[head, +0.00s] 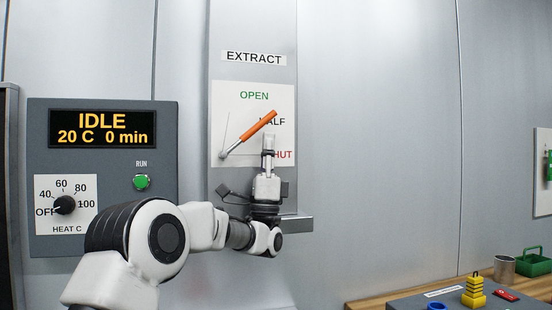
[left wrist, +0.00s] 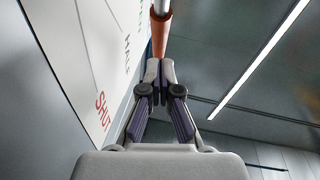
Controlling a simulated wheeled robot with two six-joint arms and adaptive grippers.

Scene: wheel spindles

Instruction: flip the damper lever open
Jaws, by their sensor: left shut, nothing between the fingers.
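The damper lever (head: 259,123) has an orange handle on a thin metal rod. The rod runs from a pivot at the lower left of the white EXTRACT plate (head: 228,112). The lever slants up to the right, with its tip a little above the HALF label and below OPEN. My left gripper (head: 268,141) is shut and empty, pointing up just below the handle, in front of the plate. In the left wrist view the orange handle (left wrist: 160,36) appears just beyond the closed fingertips (left wrist: 160,68). I cannot tell whether they touch. My right gripper is not in view.
A grey control box (head: 105,235) with an IDLE display, green button and heat knob is left of my arm. A small grey ledge (head: 299,224) juts out below the plate. A bench (head: 370,303) with small items is at lower right. The wall between is clear.

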